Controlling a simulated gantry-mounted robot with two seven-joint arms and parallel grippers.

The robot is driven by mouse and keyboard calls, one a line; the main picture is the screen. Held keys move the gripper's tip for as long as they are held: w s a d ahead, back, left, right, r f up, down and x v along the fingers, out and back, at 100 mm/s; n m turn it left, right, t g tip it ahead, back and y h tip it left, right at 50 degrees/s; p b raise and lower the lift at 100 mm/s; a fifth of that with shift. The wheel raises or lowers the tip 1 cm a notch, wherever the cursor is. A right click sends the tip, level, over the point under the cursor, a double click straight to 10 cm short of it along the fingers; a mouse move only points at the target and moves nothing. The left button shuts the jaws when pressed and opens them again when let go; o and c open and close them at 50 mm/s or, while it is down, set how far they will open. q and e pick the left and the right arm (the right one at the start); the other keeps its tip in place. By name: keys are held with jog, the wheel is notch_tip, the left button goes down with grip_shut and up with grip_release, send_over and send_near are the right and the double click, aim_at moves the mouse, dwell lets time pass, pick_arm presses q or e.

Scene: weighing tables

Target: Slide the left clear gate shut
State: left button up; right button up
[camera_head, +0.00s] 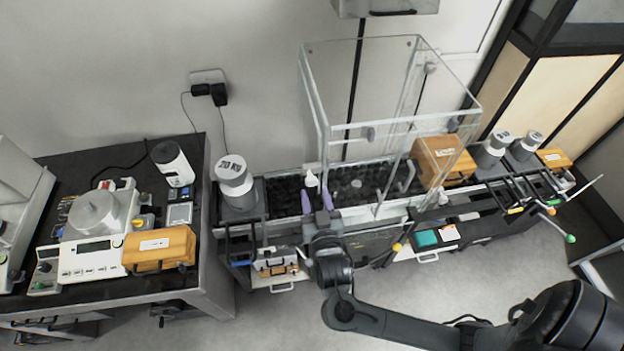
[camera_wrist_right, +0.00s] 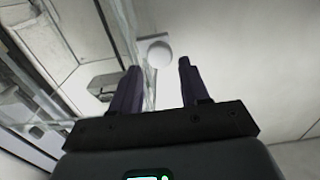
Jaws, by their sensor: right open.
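The clear glass case (camera_head: 350,85) stands on the middle bench. Its left clear gate seems to be the see-through pane on the left side (camera_head: 314,100); its exact position is hard to tell. My right gripper (camera_head: 316,199) has its purple fingers pointing up at the case's lower left front corner. The fingers are apart and nothing is held. In the right wrist view my right gripper (camera_wrist_right: 157,80) shows a round pale knob (camera_wrist_right: 160,53) beyond and between its fingertips, with a clear pane edge beside the left finger. Contact cannot be told. My left gripper is out of view.
A grey weight (camera_head: 235,185) stands left of the case. An orange box (camera_head: 441,160) sits at the case's right end. Grey weights (camera_head: 493,149) stand further right. A scale (camera_head: 95,235) and another orange box (camera_head: 160,247) occupy the left bench.

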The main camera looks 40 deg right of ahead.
aim_at(312, 183)
jog(key=shift+x, duration=2.85)
jog(key=shift+c, duration=0.3)
grip_shut()
